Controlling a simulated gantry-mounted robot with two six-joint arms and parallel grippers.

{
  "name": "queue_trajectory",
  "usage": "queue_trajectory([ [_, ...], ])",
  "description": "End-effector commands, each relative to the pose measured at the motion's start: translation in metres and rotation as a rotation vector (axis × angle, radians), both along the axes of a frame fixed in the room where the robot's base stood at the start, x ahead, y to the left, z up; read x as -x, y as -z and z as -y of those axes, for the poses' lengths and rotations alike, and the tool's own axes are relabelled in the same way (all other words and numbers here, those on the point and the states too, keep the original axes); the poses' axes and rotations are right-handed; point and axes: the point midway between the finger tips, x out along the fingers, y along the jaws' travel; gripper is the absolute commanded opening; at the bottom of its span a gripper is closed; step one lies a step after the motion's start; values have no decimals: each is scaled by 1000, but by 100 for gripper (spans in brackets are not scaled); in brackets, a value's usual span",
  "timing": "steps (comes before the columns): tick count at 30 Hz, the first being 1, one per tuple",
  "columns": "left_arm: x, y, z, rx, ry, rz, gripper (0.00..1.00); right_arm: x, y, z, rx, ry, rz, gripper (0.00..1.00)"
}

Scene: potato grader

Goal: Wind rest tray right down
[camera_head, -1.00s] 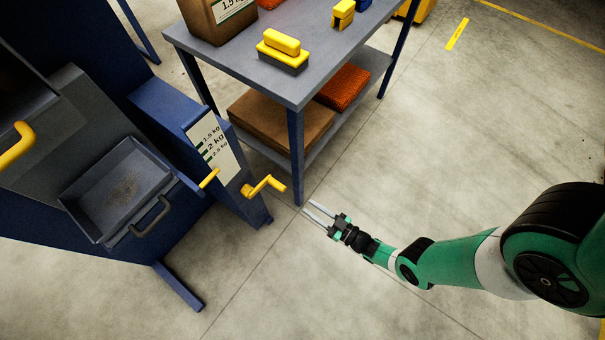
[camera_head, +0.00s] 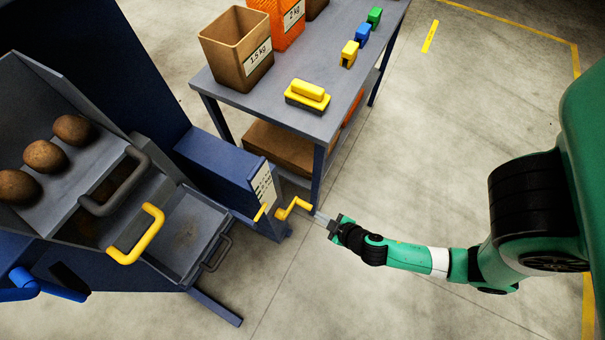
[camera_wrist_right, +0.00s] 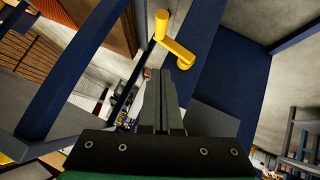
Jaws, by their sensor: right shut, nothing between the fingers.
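The rest tray (camera_head: 190,228) is a grey, shallow, empty tray with a dark handle, on the front of the blue grader. A yellow crank (camera_head: 294,206) sticks out of the blue housing to its right; it also shows in the right wrist view (camera_wrist_right: 175,46). The white weight scale (camera_head: 264,186) is seen edge-on, with a yellow pointer (camera_head: 260,213) beside it; its reading cannot be made out. My right gripper (camera_head: 317,215) is shut and empty, just right of the crank. In the right wrist view its fingers (camera_wrist_right: 159,78) point toward the crank, apparently without holding it.
A grey table (camera_head: 330,122) stands behind the crank, its near leg close to my right gripper. It carries a brown bin (camera_head: 236,50), an orange bin (camera_head: 278,22) and a yellow-topped block (camera_head: 307,95). Several potatoes (camera_head: 45,156) lie in the upper chute. Floor at front right is clear.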

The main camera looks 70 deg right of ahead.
Motion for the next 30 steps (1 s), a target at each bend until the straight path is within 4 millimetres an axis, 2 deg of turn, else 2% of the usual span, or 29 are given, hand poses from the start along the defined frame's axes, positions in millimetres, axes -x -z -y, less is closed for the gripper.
queue_trajectory([
  [5,0,7,0,0,0,0,50,-13,15,8,-2,6,3,0],
  [17,0,39,0,0,0,0,50,-68,74,39,-1,4,3,0],
  [18,0,44,0,0,0,0,50,-64,83,41,-2,4,0,0],
  [22,0,51,0,0,0,0,50,-63,97,47,-2,3,2,0],
  [30,0,53,0,0,0,0,50,-63,103,50,-1,1,3,0],
])
